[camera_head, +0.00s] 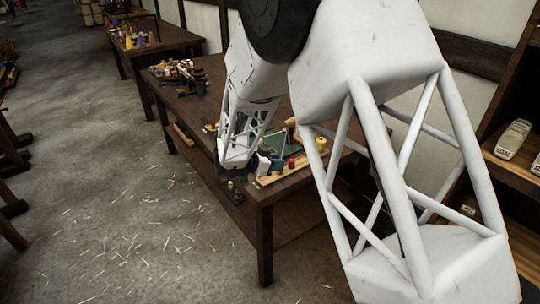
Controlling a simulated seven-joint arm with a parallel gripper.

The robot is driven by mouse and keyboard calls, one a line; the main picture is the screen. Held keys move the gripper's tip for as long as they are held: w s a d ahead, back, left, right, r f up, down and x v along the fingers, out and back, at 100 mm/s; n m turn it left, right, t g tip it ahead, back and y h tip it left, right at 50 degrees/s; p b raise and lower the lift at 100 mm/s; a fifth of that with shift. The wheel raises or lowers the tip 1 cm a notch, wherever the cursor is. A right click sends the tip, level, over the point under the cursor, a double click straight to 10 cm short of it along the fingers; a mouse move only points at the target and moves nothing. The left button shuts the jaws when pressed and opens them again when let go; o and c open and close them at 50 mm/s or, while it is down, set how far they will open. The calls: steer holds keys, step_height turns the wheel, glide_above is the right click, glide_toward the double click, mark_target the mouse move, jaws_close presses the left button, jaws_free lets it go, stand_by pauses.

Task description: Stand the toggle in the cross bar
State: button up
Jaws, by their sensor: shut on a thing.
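My gripper (235,184) is small and dark in this view, low beside the near left edge of the wooden table (265,205). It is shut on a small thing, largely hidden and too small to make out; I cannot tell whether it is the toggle. A pale wooden strip (283,175) lies along the table's near end, to the right of my gripper. I cannot tell whether this is the cross bar. No toggle can be picked out for certain.
Near the strip are a white block (263,165), a blue piece (278,164), a red piece (291,163) and a yellow knob (320,144). Coloured items clutter the table's far end (180,72). A second table (150,43) stands behind. Straw-strewn floor (130,220) is open at left.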

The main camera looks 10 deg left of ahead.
stand_by(0.4)
steer(key=w+a, duration=0.2)
steer(key=w, duration=0.3)
steer(key=w+a+f, duration=0.1)
steer(key=w+a, duration=0.1)
steer(key=w, duration=0.3)
steer(key=w+a, duration=0.2)
steer(key=w, duration=0.3)
steer(key=shift+f, duration=0.25)
steer(key=shift+s+f, duration=0.1)
steer(key=shift+f, duration=1.7)
steer(key=shift+f, duration=0.1)
steer(key=o, duration=0.9)
steer(key=v, duration=1.2)
